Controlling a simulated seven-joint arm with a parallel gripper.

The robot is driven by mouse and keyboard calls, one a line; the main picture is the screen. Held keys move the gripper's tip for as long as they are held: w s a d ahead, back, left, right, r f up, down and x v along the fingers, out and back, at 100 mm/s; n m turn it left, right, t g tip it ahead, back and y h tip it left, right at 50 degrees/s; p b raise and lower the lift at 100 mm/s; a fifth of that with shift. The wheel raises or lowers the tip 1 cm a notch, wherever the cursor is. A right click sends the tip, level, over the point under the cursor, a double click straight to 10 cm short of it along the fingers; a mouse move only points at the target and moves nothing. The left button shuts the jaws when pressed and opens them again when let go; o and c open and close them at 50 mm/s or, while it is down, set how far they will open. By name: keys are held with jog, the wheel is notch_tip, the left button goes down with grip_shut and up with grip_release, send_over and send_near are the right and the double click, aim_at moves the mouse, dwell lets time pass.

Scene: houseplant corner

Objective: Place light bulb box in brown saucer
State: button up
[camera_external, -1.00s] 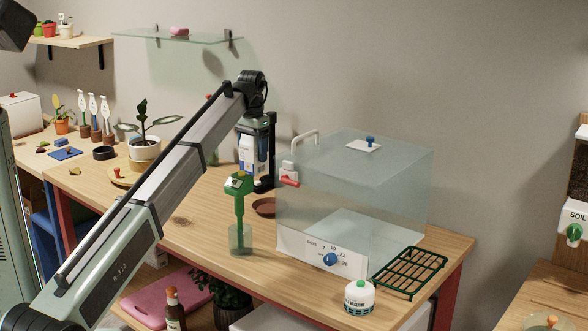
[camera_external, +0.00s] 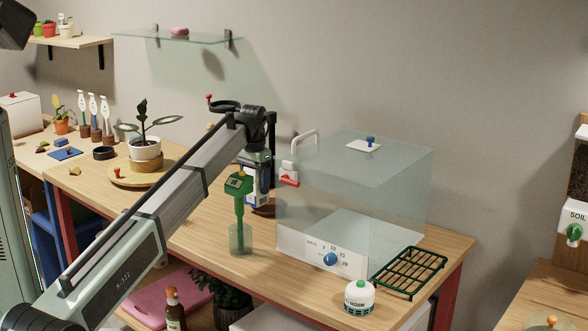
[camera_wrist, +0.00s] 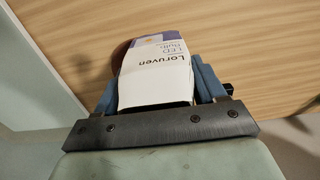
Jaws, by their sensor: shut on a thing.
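The light bulb box (camera_wrist: 158,72), white with a blue-purple end and "Loruven LED Bulb" print, is between the fingers of my gripper (camera_wrist: 160,84) in the wrist view. In the external view my gripper (camera_external: 258,160) points down, with the box (camera_external: 262,188) below it, partly hidden by the green meter. The brown saucer (camera_external: 267,209) lies on the table just below the box, left of the clear case. Its dark rim (camera_wrist: 120,52) shows beside the box in the wrist view. Whether box and saucer touch cannot be told.
The clear case (camera_external: 350,195) with a white dial panel stands close on the right. A green meter (camera_external: 239,200) stands in a glass (camera_external: 240,238) in front of the box. A potted plant (camera_external: 146,150) stands on a round wooden board to the left. Bare tabletop (camera_external: 195,225) lies front left.

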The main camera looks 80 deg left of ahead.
jog(key=shift+f, duration=0.45)
jog(key=o, duration=1)
jog(key=shift+r, duration=0.15)
notch_tip(320, 180, up, 13)
jog(key=shift+f, duration=0.1)
dwell(0.5)
